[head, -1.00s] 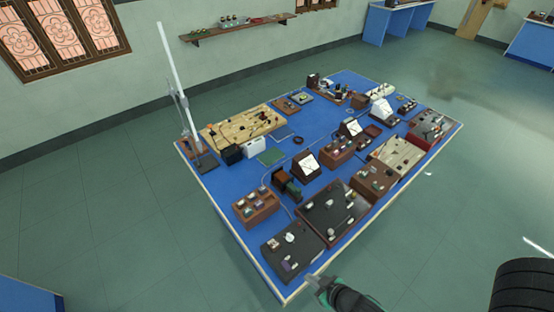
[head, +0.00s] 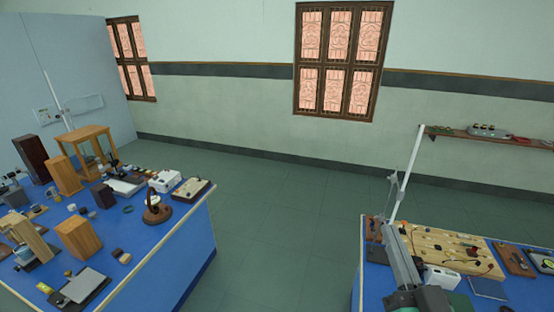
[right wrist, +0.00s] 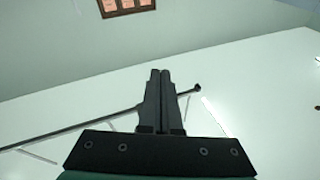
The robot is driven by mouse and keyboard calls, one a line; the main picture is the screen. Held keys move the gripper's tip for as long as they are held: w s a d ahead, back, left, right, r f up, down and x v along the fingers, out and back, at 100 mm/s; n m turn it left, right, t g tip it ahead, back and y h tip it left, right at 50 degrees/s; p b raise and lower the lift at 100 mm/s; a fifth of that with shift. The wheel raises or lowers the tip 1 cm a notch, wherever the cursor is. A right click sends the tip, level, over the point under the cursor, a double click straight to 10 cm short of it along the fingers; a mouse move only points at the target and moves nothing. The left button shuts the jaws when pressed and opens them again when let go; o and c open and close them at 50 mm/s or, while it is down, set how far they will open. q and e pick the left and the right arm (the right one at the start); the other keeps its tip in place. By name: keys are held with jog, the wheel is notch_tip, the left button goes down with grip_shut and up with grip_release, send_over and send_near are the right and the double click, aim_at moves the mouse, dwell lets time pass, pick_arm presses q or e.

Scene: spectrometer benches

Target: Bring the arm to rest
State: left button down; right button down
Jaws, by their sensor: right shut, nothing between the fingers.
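My right gripper (head: 391,236) points upward in the lower right of the head view. It overlaps the left end of the right-hand bench in the picture, with its green body at the bottom edge. In the right wrist view its two dark fingers (right wrist: 160,76) are together, with nothing between them. The wrist view looks toward pale surfaces and a window. My left gripper is not in view.
A blue bench (head: 180,245) with wooden blocks and instruments stands at left. Another blue bench (head: 463,302) with a pegged wooden board (head: 440,243) is at lower right, beside a tall white rod (head: 407,170). A wall shelf (head: 510,142) is at right. Floor between the benches is clear.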

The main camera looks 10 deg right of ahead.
jog(key=s+a+r+n+t+y, duration=0.1)
jog(key=s+r+t, duration=0.1)
jog(key=r, duration=0.6)
jog(key=s+a+r+n+t+y, duration=0.1)
jog(key=s+a+r+t, duration=0.1)
jog(key=s+r, duration=0.3)
jog(key=s+a+r+n+t+y, duration=0.1)
jog(key=s+r, duration=0.3)
jog(key=r, duration=0.9)
jog(key=shift+a+n+t+y+p, duration=0.3)
jog(key=shift+a+t+y+p, duration=0.1)
jog(key=shift+a+t, duration=0.15)
jog(key=shift+s, duration=0.1)
